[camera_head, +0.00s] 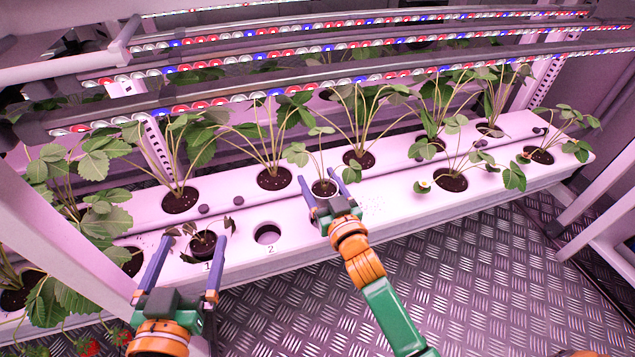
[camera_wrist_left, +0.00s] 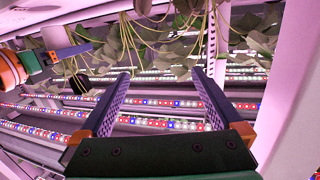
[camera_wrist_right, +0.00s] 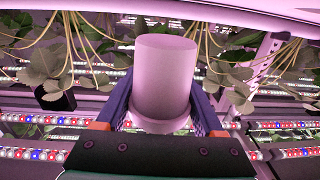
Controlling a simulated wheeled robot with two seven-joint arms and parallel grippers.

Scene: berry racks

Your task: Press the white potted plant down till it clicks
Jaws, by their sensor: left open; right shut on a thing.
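My right gripper (camera_head: 328,200) is shut on the white potted plant (camera_head: 323,188), a small green seedling in dark soil in a white pot. The right wrist view shows the white pot's body (camera_wrist_right: 163,80) between the fingers, its side bare and not inside a hole. The white planting channel (camera_head: 400,192) lies below it. An empty round hole (camera_head: 268,234) marked 2 is to the left of the held pot. My left gripper (camera_head: 190,268) is open near the front edge, its fingers on either side of a dark, wilted plant (camera_head: 203,242) at the spot marked 1.
Strawberry plants stand in a rear channel (camera_head: 225,193), with more in the front channel on the right (camera_head: 452,182). Light bars (camera_head: 300,82) cross above. A white post (camera_head: 60,220) stands at the left. Metal floor (camera_head: 480,260) is open in front.

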